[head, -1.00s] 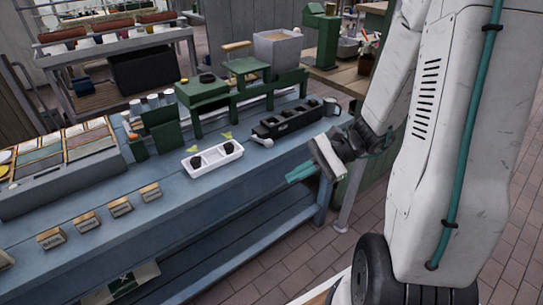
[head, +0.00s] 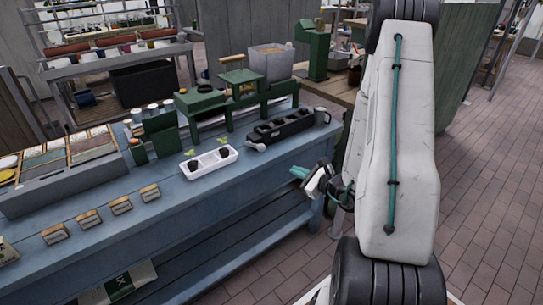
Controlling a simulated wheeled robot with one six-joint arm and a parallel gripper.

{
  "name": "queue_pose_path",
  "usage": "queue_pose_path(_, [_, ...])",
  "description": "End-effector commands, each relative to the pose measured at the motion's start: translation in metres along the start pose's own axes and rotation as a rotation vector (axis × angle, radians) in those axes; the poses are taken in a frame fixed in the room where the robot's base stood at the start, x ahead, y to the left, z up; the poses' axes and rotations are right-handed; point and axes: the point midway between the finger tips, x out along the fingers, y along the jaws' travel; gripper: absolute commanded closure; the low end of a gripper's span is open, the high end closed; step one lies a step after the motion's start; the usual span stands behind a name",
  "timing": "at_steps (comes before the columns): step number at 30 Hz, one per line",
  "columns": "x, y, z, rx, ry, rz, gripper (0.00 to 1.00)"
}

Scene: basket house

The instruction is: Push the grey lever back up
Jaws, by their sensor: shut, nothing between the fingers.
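A black block (head: 280,128) with a row of square openings stands near the right end of the blue bench. A small pale grey piece, likely the grey lever (head: 257,147), sticks out low at its front left, close to the bench top. My gripper (head: 298,172), with teal fingers, is off the front edge of the bench, right of and nearer than the lever. It is shut and empty, pointing left, apart from the lever. Part of my wrist is hidden behind my arm.
A white tray (head: 209,162) with two dark plugs and seedlings sits left of the lever. A green stand (head: 238,100) stands behind the block. A grey mug (head: 322,115) is at its right end. The bench front (head: 190,220) is clear.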

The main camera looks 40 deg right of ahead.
Motion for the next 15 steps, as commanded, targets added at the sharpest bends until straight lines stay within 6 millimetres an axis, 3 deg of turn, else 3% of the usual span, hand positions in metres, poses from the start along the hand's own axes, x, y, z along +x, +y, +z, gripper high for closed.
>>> queue_pose_path(8, [0.005,0.001,0.000,0.000,-0.001,0.003,1.00])
queue_pose_path(15, [0.044,0.003,0.001,-0.002,-0.004,0.009,1.00])
